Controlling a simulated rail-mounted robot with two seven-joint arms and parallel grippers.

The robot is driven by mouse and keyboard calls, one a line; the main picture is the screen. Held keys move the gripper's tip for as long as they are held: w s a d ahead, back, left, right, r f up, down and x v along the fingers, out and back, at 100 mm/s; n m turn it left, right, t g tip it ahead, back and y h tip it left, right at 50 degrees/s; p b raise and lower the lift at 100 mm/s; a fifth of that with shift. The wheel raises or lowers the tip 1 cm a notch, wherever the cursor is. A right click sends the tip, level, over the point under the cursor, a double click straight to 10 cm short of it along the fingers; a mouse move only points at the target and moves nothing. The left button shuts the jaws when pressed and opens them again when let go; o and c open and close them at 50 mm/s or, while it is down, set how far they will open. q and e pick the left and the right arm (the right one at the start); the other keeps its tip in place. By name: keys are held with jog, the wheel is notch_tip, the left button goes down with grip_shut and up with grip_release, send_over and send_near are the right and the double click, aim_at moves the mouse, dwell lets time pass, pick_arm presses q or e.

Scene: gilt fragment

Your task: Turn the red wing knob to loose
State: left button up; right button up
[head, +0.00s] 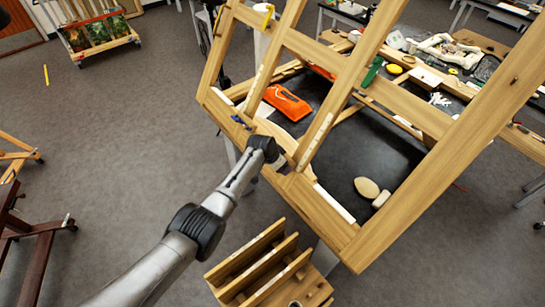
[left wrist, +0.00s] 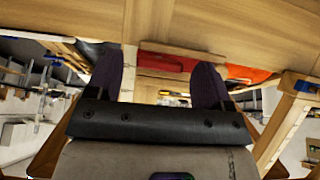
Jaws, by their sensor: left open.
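I cannot make out a red wing knob for certain in either view. A dull red strip (left wrist: 165,62) shows between my fingers in the left wrist view, behind a wooden bar; I cannot tell whether it is part of the knob. My left gripper (head: 284,164) is at the lower bar of the wooden frame (head: 345,236) in the head view, and the arm hides part of that spot. In the left wrist view my left gripper (left wrist: 166,84) has its two dark fingers wide apart, with nothing held between them. My right gripper is not in view.
An orange pouch (head: 287,102) lies on the dark table (head: 385,150) behind the frame's bars. A blue clamp (head: 240,121) sits on the frame left of my gripper. A slatted wooden rack (head: 268,262) stands below. The grey floor on the left is mostly clear.

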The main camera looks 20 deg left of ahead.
pick_arm(q)
jog(key=p+v, duration=0.1)
jog(key=v, duration=1.2)
jog(key=shift+a+r, duration=0.1)
jog(key=shift+r, duration=0.05)
